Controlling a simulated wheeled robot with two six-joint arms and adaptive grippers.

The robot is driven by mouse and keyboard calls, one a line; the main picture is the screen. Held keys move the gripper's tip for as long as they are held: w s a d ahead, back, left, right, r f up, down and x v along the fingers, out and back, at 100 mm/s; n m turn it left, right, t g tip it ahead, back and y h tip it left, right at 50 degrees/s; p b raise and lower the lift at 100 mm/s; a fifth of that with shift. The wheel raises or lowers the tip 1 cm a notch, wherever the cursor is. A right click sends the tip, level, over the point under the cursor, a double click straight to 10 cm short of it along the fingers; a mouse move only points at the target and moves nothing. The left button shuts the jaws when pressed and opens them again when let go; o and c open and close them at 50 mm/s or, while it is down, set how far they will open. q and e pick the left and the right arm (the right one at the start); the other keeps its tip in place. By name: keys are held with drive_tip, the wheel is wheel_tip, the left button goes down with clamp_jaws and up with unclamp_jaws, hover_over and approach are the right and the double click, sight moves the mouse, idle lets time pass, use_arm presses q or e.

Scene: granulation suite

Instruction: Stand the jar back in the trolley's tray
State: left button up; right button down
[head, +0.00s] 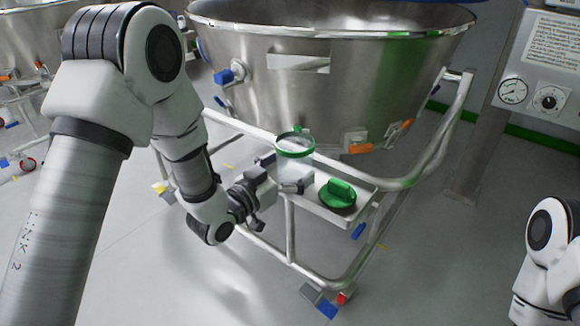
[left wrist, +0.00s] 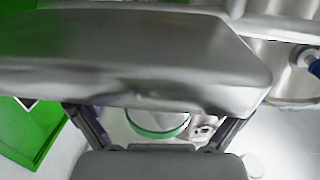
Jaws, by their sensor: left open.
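The clear jar with a green rim (head: 295,160) is upright at the left end of the trolley's tray (head: 330,215). A finger hides its foot, so I cannot tell whether it rests on the tray floor. My left gripper (head: 292,186) is open, with its fingers around the jar's lower part. In the left wrist view, the jar's green rim (left wrist: 158,133) shows between the spread fingers (left wrist: 158,128), with a gap on each side. My right gripper is out of view.
A green lid with a handle (head: 338,193) lies in the tray, right of the jar. A large steel bowl (head: 325,85) stands behind, within the trolley's tubular frame (head: 440,150). A gauge panel (head: 540,85) is at the right. The floor in front is clear.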

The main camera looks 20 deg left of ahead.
sight(281, 171)
use_arm(q)
drive_tip(key=shift+r, duration=0.25)
drive_tip(key=p+v, duration=0.1)
drive_tip(key=v, duration=0.7)
drive_tip(key=shift+a, duration=0.1)
drive_tip(key=s+a+f+n+g+y+p, duration=0.15)
drive_tip(key=s+f+g, duration=0.45)
drive_tip(key=f, duration=0.6)
drive_tip(key=s+f+n+g+y+p, duration=0.1)
drive_tip(key=s+f+g+y+p, duration=0.25)
drive_tip(key=s+f, duration=0.65)
drive_tip(key=s+a+f+n+g+y, duration=0.2)
drive_tip(key=s+f+g, duration=0.5)
drive_tip(key=s, duration=0.4)
drive_tip(key=shift+s+a+f+n, duration=0.2)
drive_tip(key=shift+a+f+n, duration=0.15)
drive_tip(key=shift+f, duration=0.4)
